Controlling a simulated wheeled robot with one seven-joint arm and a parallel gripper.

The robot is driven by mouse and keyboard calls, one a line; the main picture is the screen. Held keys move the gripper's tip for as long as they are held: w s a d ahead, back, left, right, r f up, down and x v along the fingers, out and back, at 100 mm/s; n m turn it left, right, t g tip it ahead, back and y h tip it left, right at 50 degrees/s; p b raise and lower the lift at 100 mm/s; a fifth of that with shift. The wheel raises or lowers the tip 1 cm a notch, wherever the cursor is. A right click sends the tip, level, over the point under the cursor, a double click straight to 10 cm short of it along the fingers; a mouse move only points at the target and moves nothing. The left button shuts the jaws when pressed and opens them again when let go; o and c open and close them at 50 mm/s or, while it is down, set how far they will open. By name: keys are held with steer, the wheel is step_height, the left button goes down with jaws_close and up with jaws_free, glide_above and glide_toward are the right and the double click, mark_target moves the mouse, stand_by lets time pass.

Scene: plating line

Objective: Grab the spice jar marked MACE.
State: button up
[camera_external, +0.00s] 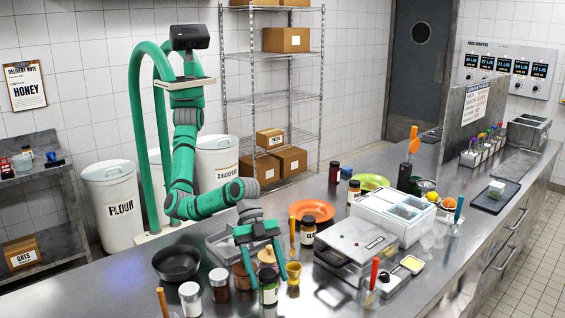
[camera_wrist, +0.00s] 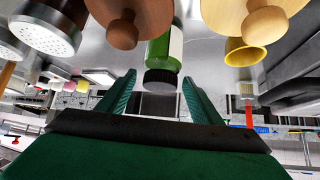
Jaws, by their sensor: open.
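A jar of green spice (camera_external: 269,293) with a white label and dark cap stands on the steel counter; I cannot read its label. My gripper (camera_external: 262,266) is open and empty over this jar, fingers pointing down. In the wrist view the green jar (camera_wrist: 164,50) sits between and just beyond the two fingertips (camera_wrist: 157,88), its black cap toward my palm. No finger clearly touches it. A brown jar (camera_external: 220,287) and another jar (camera_external: 308,231) with a partly hidden label stand nearby. I cannot make out the word MACE on any jar.
Wooden-knobbed objects (camera_wrist: 123,30) and a yellow cup (camera_external: 293,273) crowd the green jar. A silver-topped shaker (camera_external: 190,298) stands to the left, a dark pan (camera_external: 177,263) behind it. A grill press (camera_external: 355,248) and orange plate (camera_external: 311,212) are to the right.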

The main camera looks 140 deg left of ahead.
steer(key=shift+f, duration=0.1)
steer(key=c, duration=1.3)
steer(key=shift+d, duration=0.1)
step_height(320, 180, up, 10)
steer(key=shift+w+r, duration=0.1)
